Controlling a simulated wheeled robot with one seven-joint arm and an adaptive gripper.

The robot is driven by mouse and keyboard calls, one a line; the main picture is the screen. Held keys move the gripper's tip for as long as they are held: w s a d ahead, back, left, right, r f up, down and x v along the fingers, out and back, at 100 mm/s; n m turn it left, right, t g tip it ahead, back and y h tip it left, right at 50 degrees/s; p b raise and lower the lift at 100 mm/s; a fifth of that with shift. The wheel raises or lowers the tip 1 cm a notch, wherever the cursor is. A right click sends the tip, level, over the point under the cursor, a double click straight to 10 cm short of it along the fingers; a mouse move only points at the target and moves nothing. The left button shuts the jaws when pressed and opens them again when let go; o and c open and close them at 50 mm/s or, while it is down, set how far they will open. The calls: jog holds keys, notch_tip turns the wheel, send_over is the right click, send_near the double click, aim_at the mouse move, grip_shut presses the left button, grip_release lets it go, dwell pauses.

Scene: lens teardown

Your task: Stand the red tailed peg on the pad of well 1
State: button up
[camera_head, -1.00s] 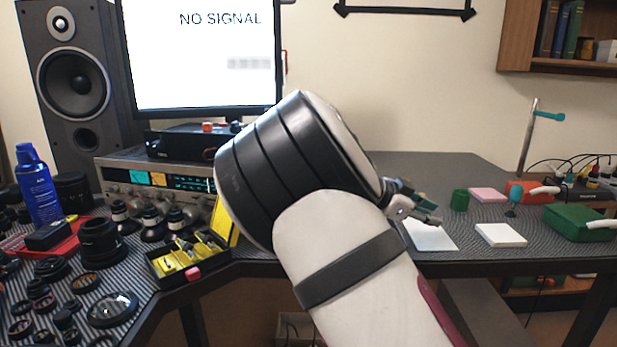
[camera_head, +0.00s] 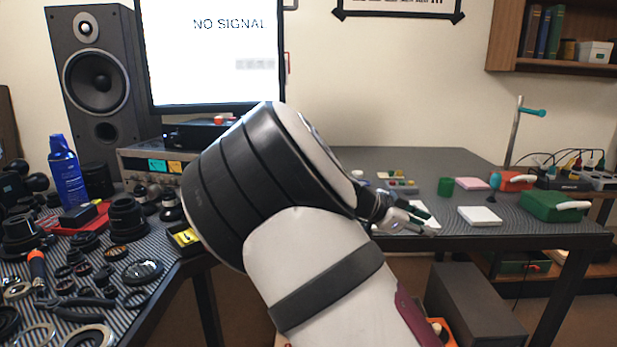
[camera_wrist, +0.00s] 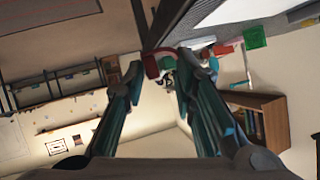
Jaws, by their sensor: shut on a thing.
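In the wrist view my gripper (camera_wrist: 158,78) is closed on a red curved piece (camera_wrist: 152,65) at the fingertips, likely the red tailed peg. The rest of the peg is hidden or too small to tell. In the head view my gripper (camera_head: 420,226) is above the near edge of the right-hand table, by a white sheet (camera_head: 422,210); the red piece cannot be made out there. A small grey block with coloured tops (camera_head: 400,186) stands behind the gripper. I cannot tell which thing is well 1 or its pad.
A white square pad (camera_head: 479,216), green cylinder (camera_head: 446,186), pink pad (camera_head: 472,183) and green case (camera_head: 552,205) lie on the right table. A teal-topped stand (camera_head: 494,185) is between them. The left bench (camera_head: 180,268) is crowded with lens parts.

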jog(key=s+a+f, duration=0.1)
jog(key=s+f, duration=0.1)
jog(key=s+a+f+n+t, duration=0.1)
jog(key=s+a+f, duration=0.1)
jog(key=s+a+f+n+t, duration=0.1)
jog(key=s+f, duration=0.1)
jog(key=shift+s+a+f+y, duration=0.2)
jog(key=shift+a+y, duration=0.1)
jog(key=shift+a, duration=0.1)
grip_shut()
jog(key=s+a+f+n+t+y, duration=0.1)
jog(key=s+a+f+n+t, duration=0.15)
jog(key=s, duration=0.95)
notch_tip(320, 180, up, 34)
jog(key=w+n+t+y+p, duration=0.2)
jog(key=n+t+y+p, duration=0.2)
jog(key=p, duration=2.5)
jog(key=n+y, duration=0.2)
jog(key=shift+d+f+n+y+p, duration=0.15)
jog(key=shift+f+n+y+p, duration=0.15)
jog(key=shift+n+y, duration=0.1)
